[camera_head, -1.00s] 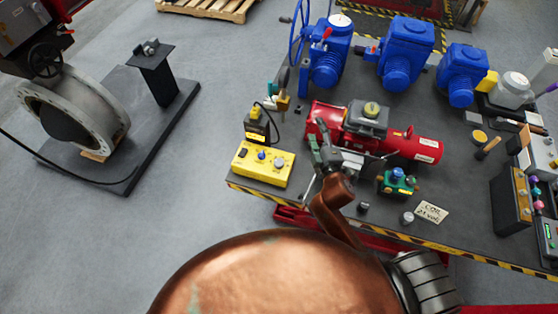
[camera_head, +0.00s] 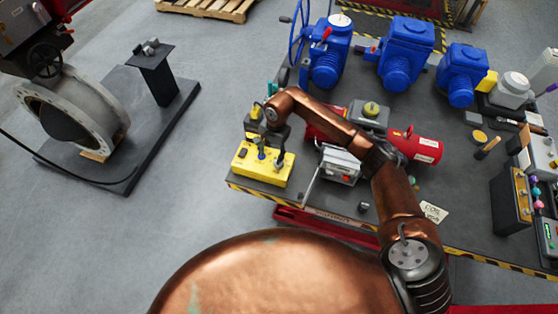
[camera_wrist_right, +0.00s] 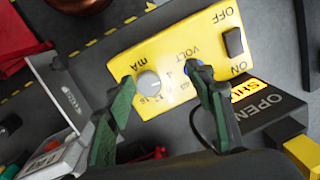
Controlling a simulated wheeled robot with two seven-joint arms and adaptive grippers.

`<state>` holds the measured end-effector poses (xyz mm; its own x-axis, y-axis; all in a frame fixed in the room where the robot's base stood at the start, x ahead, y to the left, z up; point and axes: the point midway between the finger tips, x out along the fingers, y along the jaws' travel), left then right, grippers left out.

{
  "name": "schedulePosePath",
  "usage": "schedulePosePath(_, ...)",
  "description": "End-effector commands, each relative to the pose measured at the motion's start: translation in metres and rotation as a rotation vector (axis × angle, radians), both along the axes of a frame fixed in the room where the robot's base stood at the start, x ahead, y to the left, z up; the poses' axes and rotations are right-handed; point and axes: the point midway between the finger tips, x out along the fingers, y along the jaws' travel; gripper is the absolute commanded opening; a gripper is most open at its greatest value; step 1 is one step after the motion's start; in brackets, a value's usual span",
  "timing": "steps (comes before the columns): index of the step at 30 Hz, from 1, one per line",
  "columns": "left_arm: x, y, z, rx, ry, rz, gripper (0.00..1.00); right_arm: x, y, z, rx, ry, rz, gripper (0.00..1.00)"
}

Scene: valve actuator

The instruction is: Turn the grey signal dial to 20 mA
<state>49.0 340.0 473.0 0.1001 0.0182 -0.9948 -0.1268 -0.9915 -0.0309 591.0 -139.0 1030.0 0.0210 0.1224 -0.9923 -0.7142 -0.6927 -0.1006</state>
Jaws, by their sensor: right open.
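The yellow signal box (camera_head: 258,175) sits at the left front corner of the dark bench. In the right wrist view its yellow face (camera_wrist_right: 185,45) carries a round grey dial (camera_wrist_right: 149,82) beside the mA marking, a black switch and VOLT lettering. My right gripper (camera_head: 271,158) is over the box, pointing down, with its green fingers apart. In the wrist view the open right gripper (camera_wrist_right: 162,78) has the dial between its fingertips, nearer the left one; contact cannot be told. In the head view the fingers partly hide the dial. My left gripper is not in view.
A black-and-yellow indicator showing OPEN and SHUT (camera_wrist_right: 262,100) stands close beside the box. A red actuator (camera_head: 425,148) and a grey metal unit (camera_head: 340,162) lie to the right. Blue actuators (camera_head: 402,55) stand at the back.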

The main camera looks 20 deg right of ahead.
Motion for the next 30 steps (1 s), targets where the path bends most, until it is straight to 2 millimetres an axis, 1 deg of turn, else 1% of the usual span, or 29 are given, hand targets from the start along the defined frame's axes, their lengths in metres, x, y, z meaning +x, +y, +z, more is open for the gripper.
schedulePosePath(1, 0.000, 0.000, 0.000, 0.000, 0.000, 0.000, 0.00, 0.004, -0.016, 0.003, -0.057, 0.006, 0.012, 0.49)
schedulePosePath(3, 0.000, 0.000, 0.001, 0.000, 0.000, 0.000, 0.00, 0.005, -0.030, 0.003, -0.104, 0.015, 0.023, 0.49)
schedulePosePath(6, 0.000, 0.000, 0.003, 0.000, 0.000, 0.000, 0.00, 0.005, -0.036, -0.003, -0.128, 0.023, 0.029, 0.49)
schedulePosePath(8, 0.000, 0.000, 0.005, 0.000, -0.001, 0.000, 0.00, 0.004, -0.036, -0.010, -0.127, 0.024, 0.029, 0.49)
schedulePosePath(15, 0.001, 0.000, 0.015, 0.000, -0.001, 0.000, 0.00, 0.004, -0.035, -0.047, -0.124, 0.024, 0.029, 0.49)
schedulePosePath(18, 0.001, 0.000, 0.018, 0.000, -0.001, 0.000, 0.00, 0.004, -0.035, -0.060, -0.123, 0.023, 0.027, 0.49)
schedulePosePath(24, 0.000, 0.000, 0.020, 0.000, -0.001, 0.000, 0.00, 0.005, -0.035, -0.072, -0.123, 0.020, 0.029, 0.49)
schedulePosePath(30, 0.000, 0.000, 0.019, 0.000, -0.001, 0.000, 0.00, 0.005, -0.035, -0.073, -0.123, 0.020, 0.029, 0.49)
